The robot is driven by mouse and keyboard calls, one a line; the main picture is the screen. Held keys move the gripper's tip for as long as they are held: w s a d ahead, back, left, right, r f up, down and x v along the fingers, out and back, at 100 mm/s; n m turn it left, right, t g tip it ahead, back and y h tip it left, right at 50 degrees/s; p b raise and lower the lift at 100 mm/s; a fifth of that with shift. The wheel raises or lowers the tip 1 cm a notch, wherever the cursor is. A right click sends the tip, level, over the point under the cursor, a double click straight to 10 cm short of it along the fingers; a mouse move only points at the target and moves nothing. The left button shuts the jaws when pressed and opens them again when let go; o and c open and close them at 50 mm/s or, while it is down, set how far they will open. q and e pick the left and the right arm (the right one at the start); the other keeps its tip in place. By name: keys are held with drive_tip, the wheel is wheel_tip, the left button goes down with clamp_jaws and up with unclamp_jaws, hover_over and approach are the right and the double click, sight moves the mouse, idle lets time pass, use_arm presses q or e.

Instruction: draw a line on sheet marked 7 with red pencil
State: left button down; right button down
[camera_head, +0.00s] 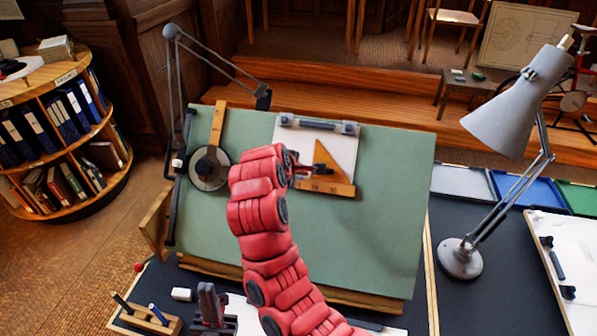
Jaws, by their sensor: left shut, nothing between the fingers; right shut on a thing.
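A white sheet (345,140) is clipped by its top edge to the green tilted drafting board. I cannot read a number on it. An orange set square (325,176) lies over its lower part. My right gripper (318,169) is at the left of the set square, over the sheet's lower left. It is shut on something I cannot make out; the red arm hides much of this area. No red pencil shows clearly. My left gripper (208,300) is shut and empty, low in front of the board, beside a wooden pencil holder (168,325).
The green board (390,230) has a drafting arm with a round head (209,168) at its left. A white eraser (181,294) lies near the holder. A grey lamp (460,258) stands to the right, near another white sheet (580,265). The board's right side is bare.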

drive_tip(key=shift+w+f, duration=0.1)
drive_tip(key=shift+w, duration=0.1)
idle(0.5)
drive_tip(key=shift+w+d+r, duration=0.1)
drive_tip(key=shift+w+r, duration=0.1)
drive_tip(key=shift+r, duration=0.1)
drive_tip(key=shift+w+r, duration=0.15)
drive_tip(key=shift+w+d+r+p, duration=0.1)
drive_tip(key=shift+w+r+p, duration=0.05)
drive_tip(key=shift+p, duration=0.15)
drive_tip(key=shift+w+r, duration=0.2)
idle(0.5)
drive_tip(key=shift+w+r, duration=0.2)
drive_tip(key=shift+w+r, duration=0.15)
idle(0.4)
